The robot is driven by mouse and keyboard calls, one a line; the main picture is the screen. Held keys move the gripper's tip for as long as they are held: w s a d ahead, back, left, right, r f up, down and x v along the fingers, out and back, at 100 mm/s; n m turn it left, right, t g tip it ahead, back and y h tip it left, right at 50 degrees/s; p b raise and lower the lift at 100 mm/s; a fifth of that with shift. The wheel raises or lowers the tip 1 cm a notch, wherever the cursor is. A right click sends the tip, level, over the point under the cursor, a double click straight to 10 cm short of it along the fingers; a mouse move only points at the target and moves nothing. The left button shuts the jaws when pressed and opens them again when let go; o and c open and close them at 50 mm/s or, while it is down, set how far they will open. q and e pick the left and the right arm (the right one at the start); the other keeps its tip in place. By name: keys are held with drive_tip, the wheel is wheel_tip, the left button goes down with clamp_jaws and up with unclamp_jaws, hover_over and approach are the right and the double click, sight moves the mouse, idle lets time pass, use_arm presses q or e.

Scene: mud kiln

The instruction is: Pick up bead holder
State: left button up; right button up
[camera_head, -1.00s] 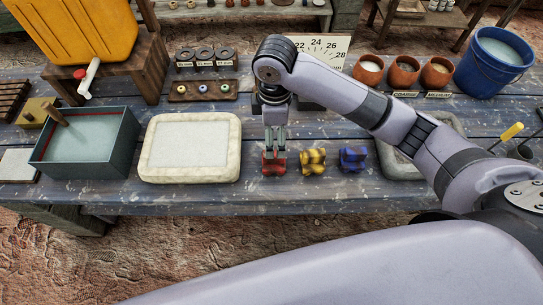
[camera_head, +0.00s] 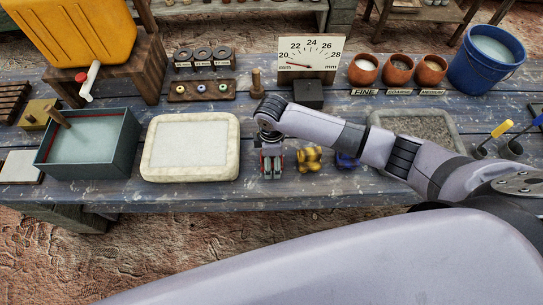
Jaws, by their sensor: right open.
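A small red notched piece (camera_head: 262,163) sits at the table's front edge, mostly hidden by my right gripper (camera_head: 272,175). The gripper points down over it with its fingers open, low at the piece; I cannot tell whether they touch it. A yellow notched piece (camera_head: 309,160) stands just to the right. A blue one (camera_head: 345,161) is further right, partly hidden by my right arm. A wooden rack (camera_head: 228,92) with several coloured rings lies further back; which of these is the bead holder is not labelled. My left gripper is not in view.
A pale framed slab (camera_head: 191,172) lies left of my gripper, with a dark water tray (camera_head: 124,172) beyond it. A gauge (camera_head: 305,54) stands behind. Clay pots (camera_head: 397,70) and a blue bucket (camera_head: 463,74) stand at the back right. A grey gravel tray (camera_head: 460,141) is under my arm.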

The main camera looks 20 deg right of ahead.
drive_tip(key=shift+f, duration=0.45)
drive_tip(key=c, duration=1.4)
drive_tip(key=shift+r, duration=0.15)
wheel_tip(320, 180, up, 20)
drive_tip(key=b, duration=0.2)
drive_tip(key=shift+b, duration=0.3)
